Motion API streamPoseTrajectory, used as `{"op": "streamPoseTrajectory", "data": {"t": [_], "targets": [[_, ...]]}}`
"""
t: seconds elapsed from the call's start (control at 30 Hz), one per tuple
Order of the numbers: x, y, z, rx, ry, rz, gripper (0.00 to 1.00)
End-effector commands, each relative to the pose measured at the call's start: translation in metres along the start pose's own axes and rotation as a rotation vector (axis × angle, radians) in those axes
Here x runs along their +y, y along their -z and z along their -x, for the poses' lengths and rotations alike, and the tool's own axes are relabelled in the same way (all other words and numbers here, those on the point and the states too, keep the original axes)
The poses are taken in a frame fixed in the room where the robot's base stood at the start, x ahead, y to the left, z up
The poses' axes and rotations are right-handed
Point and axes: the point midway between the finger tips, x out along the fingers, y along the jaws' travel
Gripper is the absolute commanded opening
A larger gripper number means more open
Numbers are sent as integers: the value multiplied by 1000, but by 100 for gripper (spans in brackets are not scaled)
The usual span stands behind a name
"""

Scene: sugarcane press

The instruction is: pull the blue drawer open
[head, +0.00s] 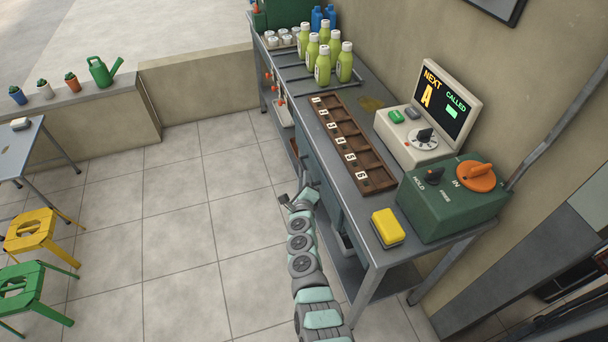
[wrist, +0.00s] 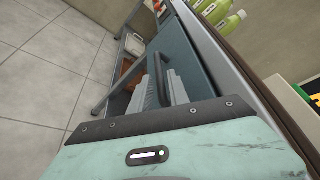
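The blue drawer (wrist: 191,52) is the blue-grey front under the bench top. It shows at a steep slant in the head view (head: 314,158). Its dark bar handle (wrist: 158,72) stands out from the front in the wrist view. My gripper (wrist: 165,88) is at the handle, with its grey fingers on either side of the handle's near part. I cannot tell whether the fingers press on it. In the head view my gripper (head: 299,195) is low beside the bench's front side, and the handle is hard to make out there. The drawer looks flush with the bench.
The metal bench (head: 374,224) carries a brown numbered tray (head: 352,144), green bottles (head: 323,66), a yellow sponge (head: 387,227), a green control box (head: 452,202) and a display (head: 446,102). Tiled floor (head: 180,220) in front of the bench is clear. Yellow (head: 34,228) and green (head: 22,287) stools stand at left.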

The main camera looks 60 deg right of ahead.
Motion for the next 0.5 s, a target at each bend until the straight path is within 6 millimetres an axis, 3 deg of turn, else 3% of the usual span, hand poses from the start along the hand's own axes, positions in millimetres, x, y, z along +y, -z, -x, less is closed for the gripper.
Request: {"op": "streamPoseTrajectory", "data": {"t": [0.2,0.5], "targets": [[5,2,-34,-2,1,2,22],[4,2,-60,0,0,2,22]]}}
